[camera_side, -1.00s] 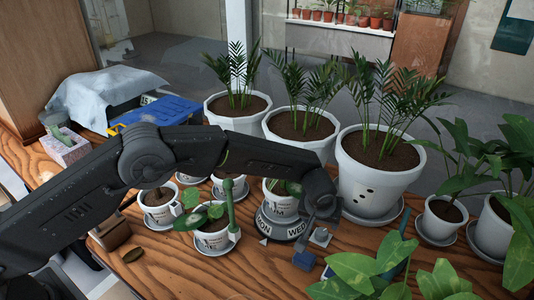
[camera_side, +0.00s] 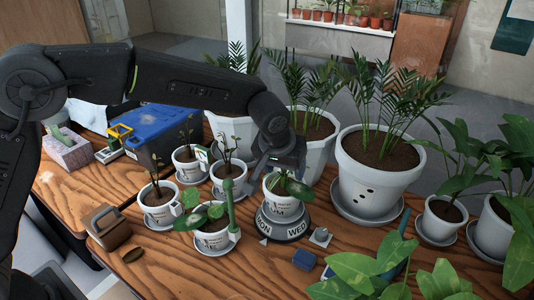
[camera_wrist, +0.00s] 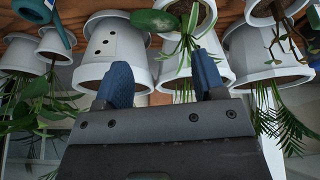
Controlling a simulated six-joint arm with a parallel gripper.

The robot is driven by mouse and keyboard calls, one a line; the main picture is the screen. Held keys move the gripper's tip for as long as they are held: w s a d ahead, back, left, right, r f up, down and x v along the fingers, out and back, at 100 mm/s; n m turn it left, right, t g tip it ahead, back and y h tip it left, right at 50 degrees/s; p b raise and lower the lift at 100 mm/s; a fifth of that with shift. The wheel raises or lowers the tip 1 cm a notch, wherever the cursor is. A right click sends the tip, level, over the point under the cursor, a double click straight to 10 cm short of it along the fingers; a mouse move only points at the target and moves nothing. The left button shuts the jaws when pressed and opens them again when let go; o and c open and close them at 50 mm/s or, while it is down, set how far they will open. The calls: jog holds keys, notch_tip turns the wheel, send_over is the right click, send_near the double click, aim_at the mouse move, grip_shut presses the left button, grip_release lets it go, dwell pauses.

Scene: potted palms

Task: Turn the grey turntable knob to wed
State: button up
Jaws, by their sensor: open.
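The grey turntable (camera_side: 285,228) stands on the wooden table in the side view, with a white potted plant (camera_side: 285,208) on top. Its rim carries dark lettering; WED faces the front right, and a partly readable label ending in ON faces the front left. A small white triangular marker (camera_side: 263,241) lies at the turntable's front left, nearer the ON label than WED. My gripper (camera_side: 283,164) is open and empty, above and behind the potted plant. Its blue fingers stand apart in the wrist view (camera_wrist: 163,75). I cannot make out the turntable in the wrist view.
Several small potted plants (camera_side: 213,240) crowd the turntable's left. A large white pot (camera_side: 375,178) stands behind right. A small grey piece (camera_side: 320,237) and a blue block (camera_side: 304,260) lie at the right. Leafy plants fill the front right; bare wood shows in front.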

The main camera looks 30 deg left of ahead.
jog(key=shift+s+a+r, duration=0.55)
jog(key=shift+a+r, duration=0.25)
jog(key=shift+r, duration=0.1)
jog(key=shift+s+a+r, duration=0.55)
jog(key=shift+a+r, duration=0.25)
jog(key=shift+r, duration=0.05)
jog(key=n+y, duration=0.2)
jog(key=n, duration=0.1)
send_over(322, 232)
jog(key=s+d, duration=0.2)
jog(key=s, duration=0.3)
notch_tip(322, 232, down, 16)
jog(key=shift+g+h, duration=0.3)
jog(key=x, duration=1.3)
jog(key=shift+w+f, duration=0.15)
jog(key=shift+f, duration=0.15)
jog(key=shift+c, duration=0.5)
jog(key=c, duration=0.8)
jog(key=shift+m, duration=0.3)
